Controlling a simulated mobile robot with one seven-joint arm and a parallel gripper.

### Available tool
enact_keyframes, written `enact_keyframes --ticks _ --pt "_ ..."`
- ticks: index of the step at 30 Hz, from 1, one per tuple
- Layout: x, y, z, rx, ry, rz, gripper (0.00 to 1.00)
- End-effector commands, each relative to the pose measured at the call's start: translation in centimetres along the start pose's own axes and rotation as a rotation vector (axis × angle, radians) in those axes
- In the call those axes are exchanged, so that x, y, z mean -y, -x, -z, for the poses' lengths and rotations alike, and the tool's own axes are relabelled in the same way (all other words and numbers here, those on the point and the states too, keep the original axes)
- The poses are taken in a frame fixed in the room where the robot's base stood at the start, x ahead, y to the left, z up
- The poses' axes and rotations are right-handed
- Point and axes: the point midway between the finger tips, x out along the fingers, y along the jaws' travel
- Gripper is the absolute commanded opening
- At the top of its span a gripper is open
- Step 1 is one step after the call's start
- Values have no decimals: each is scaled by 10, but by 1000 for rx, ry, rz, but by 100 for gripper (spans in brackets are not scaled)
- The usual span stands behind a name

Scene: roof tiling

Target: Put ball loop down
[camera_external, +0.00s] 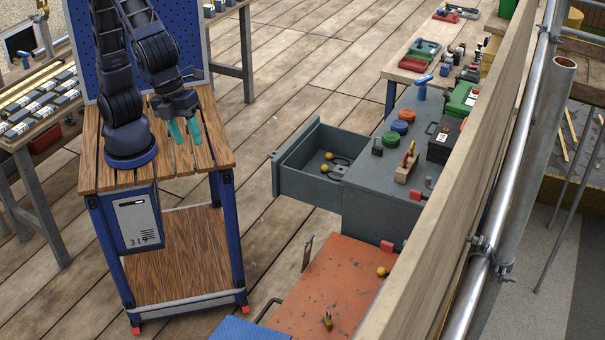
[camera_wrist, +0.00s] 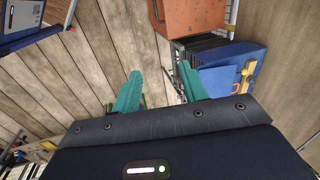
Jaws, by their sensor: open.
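My gripper (camera_external: 186,134) has two teal fingers and hangs over the right part of my wooden-topped cart. It is open, with nothing visible between the fingers; the wrist view also shows the fingers apart (camera_wrist: 160,90). In the external view, yellow balls with dark loops lie in the open grey drawer: one ball loop (camera_external: 328,155) and another ball loop (camera_external: 325,168) in front of it. The drawer (camera_external: 303,189) is to the right of my gripper, well apart from it. Another yellow ball (camera_external: 381,271) lies on the orange cabinet top; whether it has a loop is unclear.
The grey cabinet (camera_external: 375,190) carries red, blue and green round items, a wooden block with tools and a black box. The orange cabinet (camera_external: 318,285) stands in front, with a brass-coloured padlock on it. Plank floor (camera_external: 262,110) lies clear between my cart and the drawer.

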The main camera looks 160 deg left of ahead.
Motion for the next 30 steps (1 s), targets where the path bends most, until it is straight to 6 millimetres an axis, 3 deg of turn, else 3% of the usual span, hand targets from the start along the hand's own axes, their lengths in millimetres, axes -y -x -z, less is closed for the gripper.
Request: enact_keyframes --ticks 6,15,22,30 --pt "-74 42 -6 -41 137 22 43" --pt "-172 76 -31 -112 336 25 43" --pt "-243 86 -58 -174 488 3 43" --pt "-316 80 -94 -244 658 -48 43"
